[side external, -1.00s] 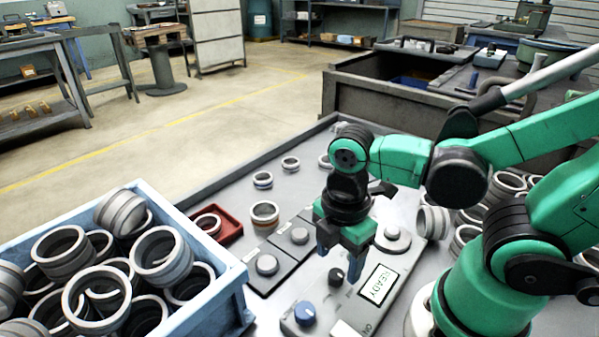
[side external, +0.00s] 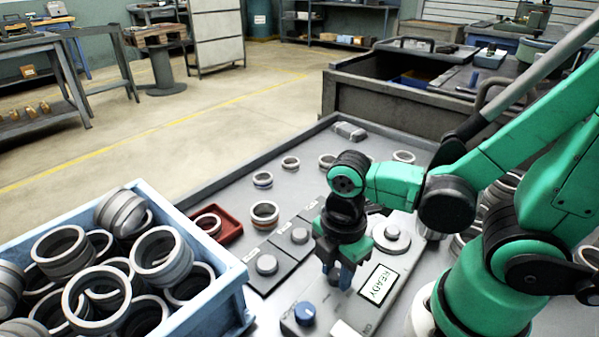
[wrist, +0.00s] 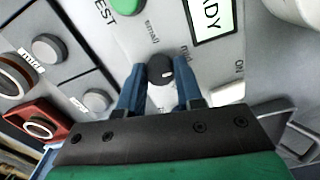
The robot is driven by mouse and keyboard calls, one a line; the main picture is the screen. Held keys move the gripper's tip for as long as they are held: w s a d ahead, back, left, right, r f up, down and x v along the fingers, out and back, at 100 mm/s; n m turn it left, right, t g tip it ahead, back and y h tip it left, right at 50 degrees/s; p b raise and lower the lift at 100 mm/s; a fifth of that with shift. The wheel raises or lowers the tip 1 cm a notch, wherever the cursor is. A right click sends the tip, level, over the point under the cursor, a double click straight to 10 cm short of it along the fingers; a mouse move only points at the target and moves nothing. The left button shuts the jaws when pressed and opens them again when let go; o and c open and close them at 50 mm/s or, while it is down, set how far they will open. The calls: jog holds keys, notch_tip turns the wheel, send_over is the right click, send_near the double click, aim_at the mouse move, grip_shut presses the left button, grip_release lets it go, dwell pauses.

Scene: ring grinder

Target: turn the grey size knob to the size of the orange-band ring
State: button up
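The size knob (wrist: 160,69) is a small dark grey disc on the grey panel in the wrist view, with a pale mark on its right side. Labels "small" and "mid" are printed beside it. My gripper (wrist: 159,76) points down with its two blue fingers on either side of the knob, apparently with slight gaps; contact is unclear. In the side view my gripper (side external: 338,283) is low over the panel and hides the knob. The orange-band ring (side external: 265,213) lies on the table left of the panel; a ring with an orange-brown band (wrist: 12,80) shows at the wrist view's left edge.
A READY display (side external: 379,284) and a blue knob (side external: 305,313) are on the panel. A red tray (side external: 229,232) holds a ring. Plates with grey posts (side external: 267,265) stand left of the panel. A blue crate (side external: 228,288) of rings fills the front left.

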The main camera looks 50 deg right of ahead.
grip_shut()
jog(key=m, duration=0.5)
jog(key=shift+m, duration=0.4)
jog(key=m, duration=0.6)
dwell(0.4)
jog(key=o, duration=0.8)
grip_release()
